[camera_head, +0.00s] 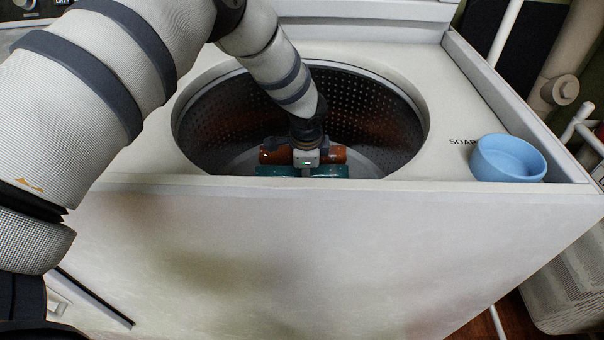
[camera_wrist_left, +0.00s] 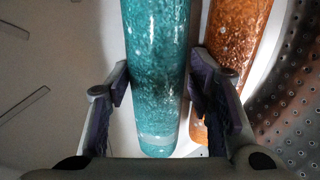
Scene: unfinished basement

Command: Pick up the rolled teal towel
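The rolled teal towel (camera_head: 330,171) lies in the drum of the top-loading washer, partly hidden by the washer's front edge. In the left wrist view the teal towel (camera_wrist_left: 157,70) runs lengthwise between the two fingers of my left gripper (camera_wrist_left: 160,85). The left finger stands apart from it with a gap; the right finger is close to its right side, and I cannot tell if it touches. An orange-brown roll (camera_head: 333,154) lies beside it, and shows to the right in the wrist view (camera_wrist_left: 232,45). My left gripper (camera_head: 306,160) is down inside the drum. My right gripper is not in view.
The perforated drum wall (camera_head: 375,115) surrounds the gripper and rises close on the right in the wrist view. The washer's front panel (camera_head: 300,250) stands nearest me. A light blue bowl (camera_head: 508,158) sits on the washer top at right, beside the "SOAP" lettering.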

